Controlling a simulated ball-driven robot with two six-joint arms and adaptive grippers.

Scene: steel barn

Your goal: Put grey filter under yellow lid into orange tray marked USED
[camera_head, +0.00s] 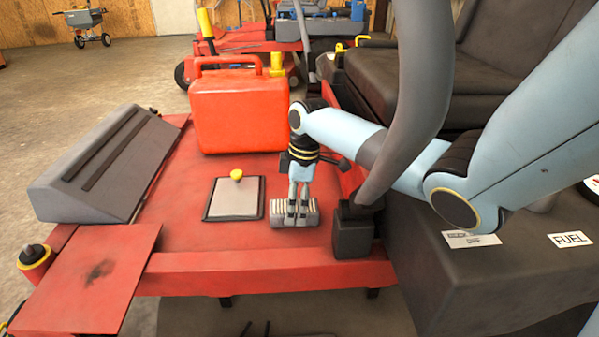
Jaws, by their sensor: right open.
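A grey ribbed block (281,214), which looks like the grey filter, sits on the red deck near its front edge. My right gripper (297,214) points down at it, with its open fingers over the ribs. I cannot tell whether they touch it. Left of the block lies a flat grey panel (233,207) in a dark frame with a yellow knob (237,174); I cannot tell whether this is the yellow lid. I see no tray with a readable USED mark. My left gripper is out of view.
A red fuel can (238,112) stands behind on the red deck (185,225). A grey sloped housing (98,168) is at left, with a stained reddish plate (90,280) in front. A grey lever with a black base (352,232) stands close right of the gripper. A black seat (425,80) is behind.

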